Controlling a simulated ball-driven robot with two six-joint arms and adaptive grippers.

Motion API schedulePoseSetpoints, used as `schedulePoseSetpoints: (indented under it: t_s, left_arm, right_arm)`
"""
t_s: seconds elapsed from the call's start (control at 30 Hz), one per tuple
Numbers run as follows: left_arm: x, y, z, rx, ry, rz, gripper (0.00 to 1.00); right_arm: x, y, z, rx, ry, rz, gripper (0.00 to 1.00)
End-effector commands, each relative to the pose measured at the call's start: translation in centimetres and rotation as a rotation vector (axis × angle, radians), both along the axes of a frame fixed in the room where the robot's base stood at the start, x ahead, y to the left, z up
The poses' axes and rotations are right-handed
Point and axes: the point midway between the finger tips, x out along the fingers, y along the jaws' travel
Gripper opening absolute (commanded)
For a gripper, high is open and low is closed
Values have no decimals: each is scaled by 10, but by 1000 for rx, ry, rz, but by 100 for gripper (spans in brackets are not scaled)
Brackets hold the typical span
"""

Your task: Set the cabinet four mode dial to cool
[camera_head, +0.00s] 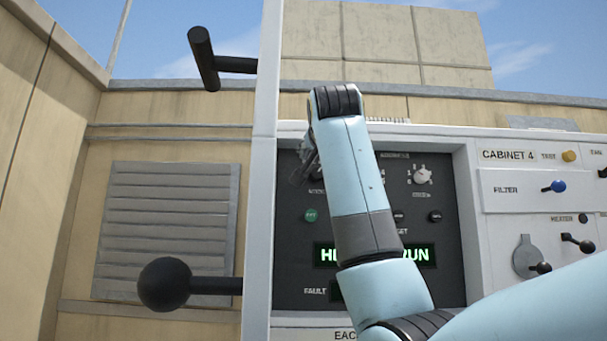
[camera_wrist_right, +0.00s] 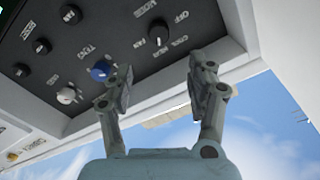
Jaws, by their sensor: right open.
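The dark control panel (camera_head: 440,265) of cabinet four stands behind my right arm in the head view. In the right wrist view, a black dial (camera_wrist_right: 159,31) has lettering around it that looks like OFF, COOL, HEAT and FAN; I cannot tell its setting surely. My right gripper (camera_wrist_right: 158,72) is open and empty, its fingers apart below the black dial in the picture, with no contact visible. In the head view the right gripper (camera_head: 305,160) is dark, seen edge-on at the panel's upper left, and my arm hides the dial there. My left gripper is out of view.
A blue knob (camera_wrist_right: 101,70) is close beside the left finger, with a white dial (camera_wrist_right: 67,95) farther left. A white upright edge (camera_head: 263,180) with black handles (camera_head: 165,284) stands left of the panel. Filter and heater controls (camera_head: 555,187) are at the right.

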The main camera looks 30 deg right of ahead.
Motion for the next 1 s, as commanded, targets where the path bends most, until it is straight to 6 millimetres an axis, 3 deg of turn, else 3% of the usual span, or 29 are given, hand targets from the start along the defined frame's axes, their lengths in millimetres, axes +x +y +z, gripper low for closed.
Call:
schedulePoseSetpoints:
  t_s: [0.2,0.4,0.6,1.0]
  left_arm:
    - [-13,2,14,3,19,-1,40]
    - [-6,-5,31,-6,9,3,40]
    - [-1,-7,41,-10,0,3,40]
    - [-2,-5,42,-6,2,2,40]
  right_arm:
    - [29,-17,3,-1,5,-3,57]
    - [65,-33,4,-2,3,-2,57]
    - [90,-44,2,-1,2,0,57]
    - [96,-47,0,-1,0,1,54]
